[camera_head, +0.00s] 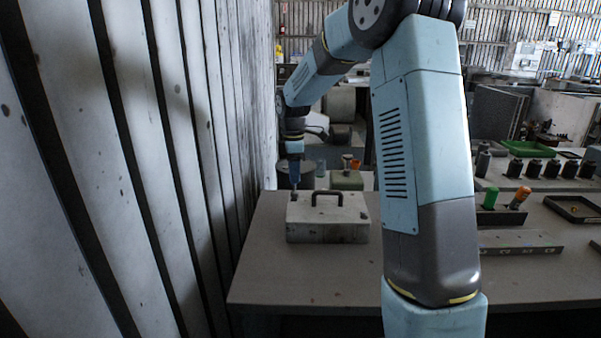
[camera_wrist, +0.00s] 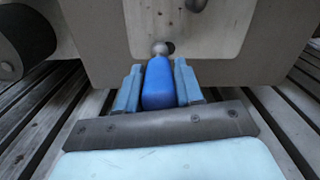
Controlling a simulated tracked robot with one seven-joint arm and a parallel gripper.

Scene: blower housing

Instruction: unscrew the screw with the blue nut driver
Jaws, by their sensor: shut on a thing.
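My gripper (camera_head: 294,172) is shut on the blue nut driver (camera_wrist: 158,84), with a blue finger on each side of its handle. In the head view the nut driver (camera_head: 294,182) points down at the left end of a pale box with a black handle (camera_head: 327,230). In the wrist view a round grey end (camera_wrist: 160,48) sits ahead of the driver, beside a dark hole in a pale panel (camera_wrist: 220,35). I cannot tell whether this end is the driver's socket or the screw. No screw shows clearly, and contact cannot be told.
A slatted wall (camera_head: 150,150) stands close on the left. Green-handled (camera_head: 491,198) and orange-handled (camera_head: 520,197) tools stand on the right of the table, near a dark tray (camera_head: 575,208). Dark cylinders (camera_head: 552,168) stand behind them. The table front (camera_head: 310,275) is clear.

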